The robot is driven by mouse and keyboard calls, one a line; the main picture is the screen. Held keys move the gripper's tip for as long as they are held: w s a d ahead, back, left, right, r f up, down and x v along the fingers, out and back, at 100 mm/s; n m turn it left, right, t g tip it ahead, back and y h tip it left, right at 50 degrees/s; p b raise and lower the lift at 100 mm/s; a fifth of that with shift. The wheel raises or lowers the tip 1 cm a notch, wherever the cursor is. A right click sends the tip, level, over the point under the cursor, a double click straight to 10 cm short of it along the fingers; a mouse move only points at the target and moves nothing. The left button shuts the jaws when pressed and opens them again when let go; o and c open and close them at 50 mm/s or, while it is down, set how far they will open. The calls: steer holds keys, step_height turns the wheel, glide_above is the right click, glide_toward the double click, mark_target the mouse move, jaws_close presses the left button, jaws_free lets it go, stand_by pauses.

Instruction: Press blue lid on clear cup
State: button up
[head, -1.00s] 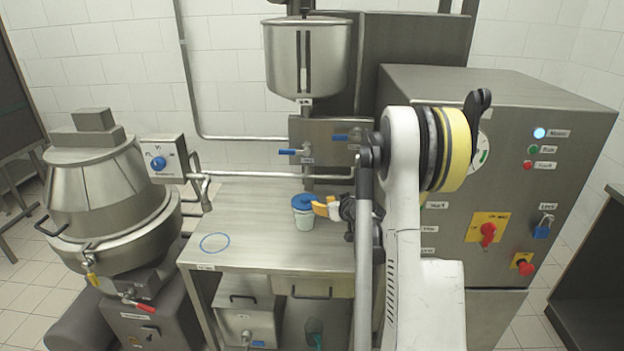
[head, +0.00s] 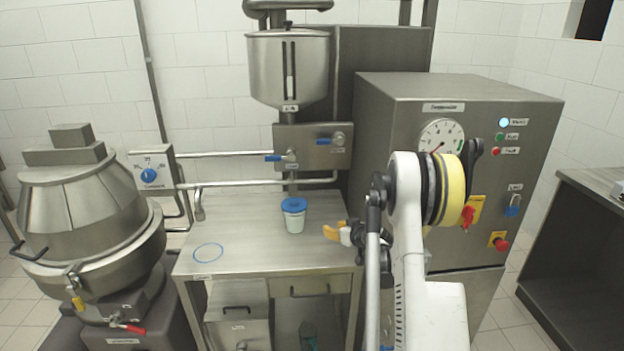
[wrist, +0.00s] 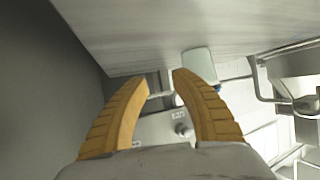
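The clear cup (head: 294,222) stands upright on the steel table, under the hopper. The blue lid (head: 294,205) sits on top of its rim; I cannot tell whether it is pressed fully down. My gripper (head: 328,233) is to the right of the cup, low over the table, and apart from it. In the wrist view my two yellow fingers (wrist: 160,85) are spread with a gap and nothing between them. The pale cup (wrist: 197,62) shows beyond the right fingertip, with its lid hard to make out.
The steel table (head: 250,255) has a blue ring mark (head: 208,253) at left and free room around the cup. The hopper (head: 288,70) and blue-handled valves (head: 275,158) are behind. A control cabinet (head: 380,110) stands right, a mixer (head: 85,200) left.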

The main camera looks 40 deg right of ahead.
mark_target(329, 240)
step_height(329, 240, down, 6)
steer(key=shift+a+r+b, duration=0.1)
steer(key=shift+r+b, duration=0.1)
steer(key=shift+b, duration=0.85)
steer(key=p+v, duration=0.1)
steer(key=v, duration=0.1)
steer(key=p+v, duration=0.1)
steer(key=v, duration=0.2)
steer(key=r+p+v, duration=0.1)
steer(key=p+v, duration=0.1)
steer(key=v, duration=0.1)
steer(key=shift+w+r, duration=0.15)
steer(key=shift+w, duration=0.05)
steer(key=w+a+r+t+h+b, duration=0.1)
steer(key=w+a+r+t+h, duration=0.2)
steer(key=r, duration=0.9)
steer(key=w+a+r+t, duration=0.2)
steer(key=a+r, duration=0.2)
steer(key=r, duration=0.7)
steer(key=s+a+r+m+g+h+b, duration=0.1)
steer(key=s+a+r+m+g+h, duration=0.2)
steer(key=s+a+r, duration=0.3)
steer(key=shift+s+a+r, duration=0.4)
steer(key=shift+a+r, duration=0.4)
steer(key=shift+a, duration=0.25)
